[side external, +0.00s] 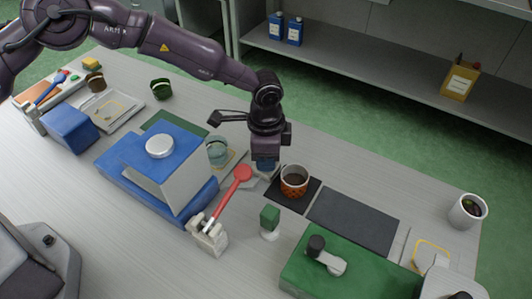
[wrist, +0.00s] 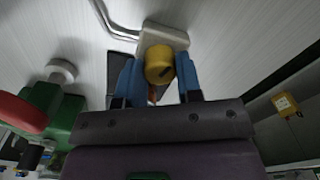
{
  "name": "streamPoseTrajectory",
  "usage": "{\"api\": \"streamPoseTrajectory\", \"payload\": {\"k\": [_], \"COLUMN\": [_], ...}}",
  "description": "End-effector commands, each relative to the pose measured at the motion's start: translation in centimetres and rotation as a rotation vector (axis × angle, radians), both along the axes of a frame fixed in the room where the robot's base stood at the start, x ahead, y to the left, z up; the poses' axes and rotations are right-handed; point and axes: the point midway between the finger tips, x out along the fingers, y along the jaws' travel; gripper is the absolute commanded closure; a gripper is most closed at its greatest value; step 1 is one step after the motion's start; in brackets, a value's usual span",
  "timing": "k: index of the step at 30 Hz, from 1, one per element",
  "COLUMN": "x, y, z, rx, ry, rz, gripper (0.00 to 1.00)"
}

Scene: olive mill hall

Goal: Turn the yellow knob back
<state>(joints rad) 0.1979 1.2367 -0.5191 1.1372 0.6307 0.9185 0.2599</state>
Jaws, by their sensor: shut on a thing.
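The yellow knob (wrist: 158,65) shows in the wrist view, in front of a pale cream block (wrist: 165,38). It has a dark mark on its face. My gripper (wrist: 160,78) has its two blue fingers on either side of the knob and is shut on it. In the side view my gripper (side external: 265,165) points down at the table, behind the red lever and left of the orange cup. The knob is hidden there by the fingers.
A red lever (side external: 236,184) on a cream base stands close in front of my gripper. An orange cup (side external: 294,182) with dark contents is just right. A green-topped stamp (side external: 269,218), a blue press (side external: 160,170) and a green box (side external: 345,270) surround it. A dark mat (side external: 355,220) lies bare.

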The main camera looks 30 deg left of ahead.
Motion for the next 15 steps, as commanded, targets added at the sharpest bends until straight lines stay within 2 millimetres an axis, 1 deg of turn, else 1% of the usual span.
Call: {"api": "streamPoseTrajectory", "payload": {"k": [15], "x": [0.02], "y": [0.03], "z": [0.09], "rx": [0.003], "ry": [0.000], "rz": [-0.490], "gripper": [0.91]}}
